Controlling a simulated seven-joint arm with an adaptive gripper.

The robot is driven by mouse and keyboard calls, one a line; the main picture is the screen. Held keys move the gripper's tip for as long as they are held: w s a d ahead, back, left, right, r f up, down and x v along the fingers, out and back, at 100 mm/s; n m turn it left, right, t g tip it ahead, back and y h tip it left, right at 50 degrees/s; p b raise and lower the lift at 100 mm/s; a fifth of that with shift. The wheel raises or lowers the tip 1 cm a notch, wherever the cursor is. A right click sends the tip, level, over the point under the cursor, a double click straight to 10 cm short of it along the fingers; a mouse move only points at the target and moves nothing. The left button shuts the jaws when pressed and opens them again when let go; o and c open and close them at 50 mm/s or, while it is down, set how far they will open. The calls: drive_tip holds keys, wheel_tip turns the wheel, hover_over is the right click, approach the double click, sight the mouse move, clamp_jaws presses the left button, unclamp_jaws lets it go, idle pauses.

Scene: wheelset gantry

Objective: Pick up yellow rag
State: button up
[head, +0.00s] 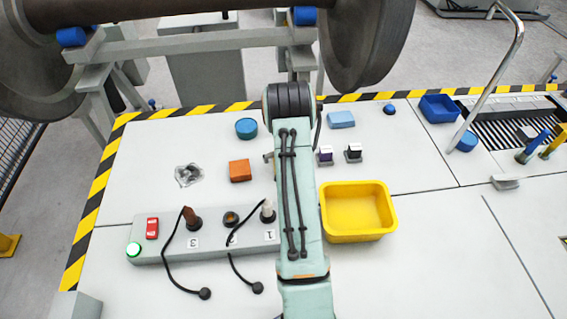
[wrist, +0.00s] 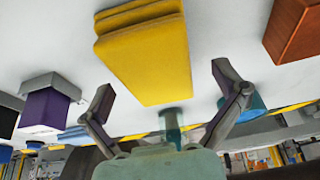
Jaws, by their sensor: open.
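The yellow rag (wrist: 145,62) is a folded, layered yellow pad on the white surface, seen in the upper middle of the wrist view. My gripper (wrist: 163,80) is open, its two fingers spread to the left and right of the rag's near end. Nothing is held between them, and I cannot tell the exact gap to the rag. In the head view my arm hides the rag and most of the gripper; only a small grey part of the gripper (head: 268,157) shows left of the arm.
An orange block (head: 240,171) and teal round object (head: 246,128) lie left of my arm. A purple-fronted block (head: 325,155), black block (head: 353,153), blue pad (head: 341,119) and yellow bin (head: 358,228) are right. A cabled control box (head: 218,239) stands in front; a grey crumpled item (head: 188,174) lies left.

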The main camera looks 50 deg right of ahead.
drive_tip(key=c, duration=1.2)
drive_tip(key=shift+c, duration=0.2)
wheel_tip(320, 180, up, 11)
drive_tip(key=shift+f, duration=0.2)
